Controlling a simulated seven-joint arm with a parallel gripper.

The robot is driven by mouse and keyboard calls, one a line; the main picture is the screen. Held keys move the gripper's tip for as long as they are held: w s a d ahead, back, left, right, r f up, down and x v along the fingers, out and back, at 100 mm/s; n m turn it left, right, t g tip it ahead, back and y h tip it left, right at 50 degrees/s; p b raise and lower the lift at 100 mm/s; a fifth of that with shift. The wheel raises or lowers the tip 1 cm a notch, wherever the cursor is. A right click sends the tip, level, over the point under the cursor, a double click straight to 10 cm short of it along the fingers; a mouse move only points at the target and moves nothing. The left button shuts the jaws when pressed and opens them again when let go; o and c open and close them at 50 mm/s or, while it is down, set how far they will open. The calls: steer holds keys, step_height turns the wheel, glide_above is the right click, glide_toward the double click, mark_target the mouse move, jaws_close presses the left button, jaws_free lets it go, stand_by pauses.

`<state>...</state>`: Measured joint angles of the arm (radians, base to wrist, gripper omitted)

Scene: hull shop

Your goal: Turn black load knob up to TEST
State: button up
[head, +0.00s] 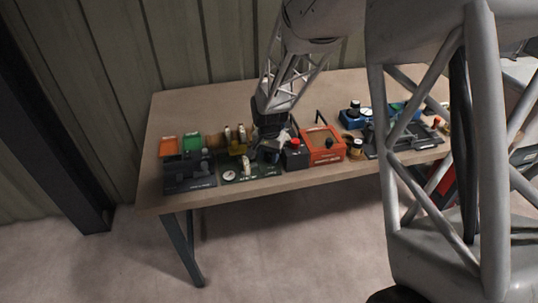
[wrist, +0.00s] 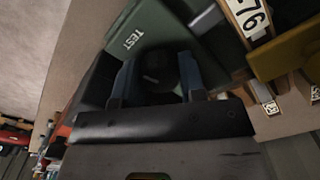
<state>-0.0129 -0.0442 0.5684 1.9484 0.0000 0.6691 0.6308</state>
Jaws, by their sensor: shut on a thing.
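The black load knob (wrist: 160,68) sits on a dark green panel (wrist: 150,28) in the wrist view. White lettering reading TEST (wrist: 132,38) is on the panel, up and left of the knob. My gripper (wrist: 157,80) is shut on the knob, with one blue-grey finger on each side of it. The knob's pointer is too dark to read. In the head view my gripper (head: 268,152) is low at the right part of the green panel (head: 262,173) and hides the knob there.
A black box with a red button (head: 295,152) and an orange box (head: 322,148) stand close on the right. A white lever (head: 247,166) and a round white dial (head: 230,176) are on the left. A dark grey unit (head: 188,178) stands farther left. The back of the table is clear.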

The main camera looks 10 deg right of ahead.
mark_target(269, 154)
steer(key=shift+m, duration=1.1)
steer(key=o, duration=0.6)
steer(key=shift+o, duration=0.2)
steer(key=shift+r, duration=0.1)
steer(key=shift+r, duration=3.85)
